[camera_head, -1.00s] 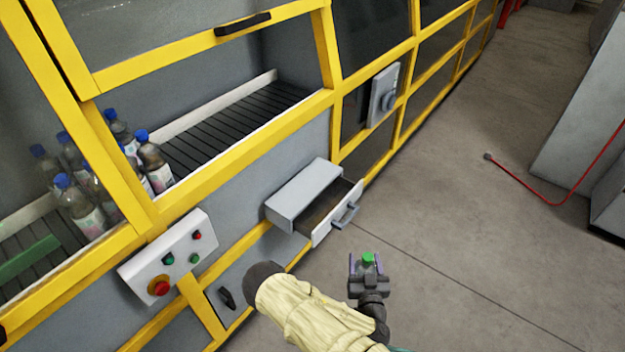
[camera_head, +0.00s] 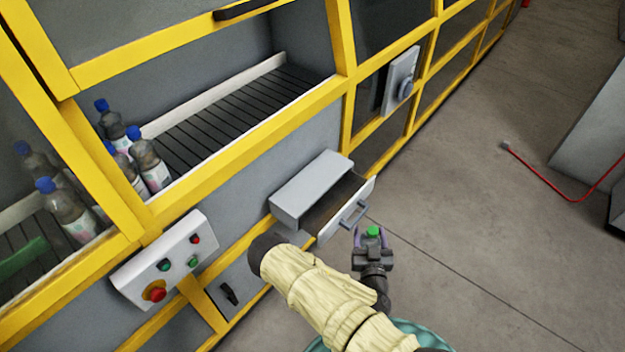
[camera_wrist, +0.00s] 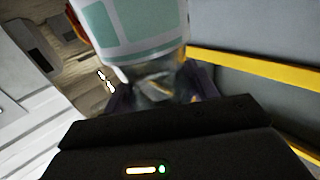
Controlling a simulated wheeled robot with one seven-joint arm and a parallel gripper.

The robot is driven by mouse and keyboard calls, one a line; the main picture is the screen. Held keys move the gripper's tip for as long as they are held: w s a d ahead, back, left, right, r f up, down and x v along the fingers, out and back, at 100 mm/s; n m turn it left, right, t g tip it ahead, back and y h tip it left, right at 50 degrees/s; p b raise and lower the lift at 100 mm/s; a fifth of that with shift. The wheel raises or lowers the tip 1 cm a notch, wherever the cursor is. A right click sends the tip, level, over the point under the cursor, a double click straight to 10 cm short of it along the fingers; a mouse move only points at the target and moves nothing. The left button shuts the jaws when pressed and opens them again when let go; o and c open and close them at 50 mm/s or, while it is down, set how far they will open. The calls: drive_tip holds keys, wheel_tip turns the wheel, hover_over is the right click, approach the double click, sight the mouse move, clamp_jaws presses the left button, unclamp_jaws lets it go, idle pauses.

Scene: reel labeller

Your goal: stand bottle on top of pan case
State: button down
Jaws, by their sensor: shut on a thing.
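The pan case is most likely the grey box (camera_head: 312,184) on the machine front, with a flat, bare top and its drawer (camera_head: 347,209) pulled out. My gripper (camera_head: 372,243) is shut on a bottle, just in front of and to the right of the open drawer in the head view. Only the bottle's green cap (camera_head: 373,231) shows clearly there. In the wrist view, the clear bottle (camera_wrist: 155,85) with a white and teal label sits between the fingers of my gripper (camera_wrist: 160,92). The bottle is apart from the case top.
Several blue-capped bottles (camera_head: 148,160) stand on the conveyor (camera_head: 225,110) behind the yellow frame. A control box (camera_head: 165,262) with a red button juts out at left of the case. A red cable (camera_head: 560,185) lies on the floor at right. The floor between is clear.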

wheel_tip(320, 180, down, 7)
drive_tip(key=b, duration=0.6)
drive_tip(key=shift+w+r, duration=0.15)
drive_tip(key=shift+r, duration=0.25)
drive_tip(key=shift+d+f, duration=0.1)
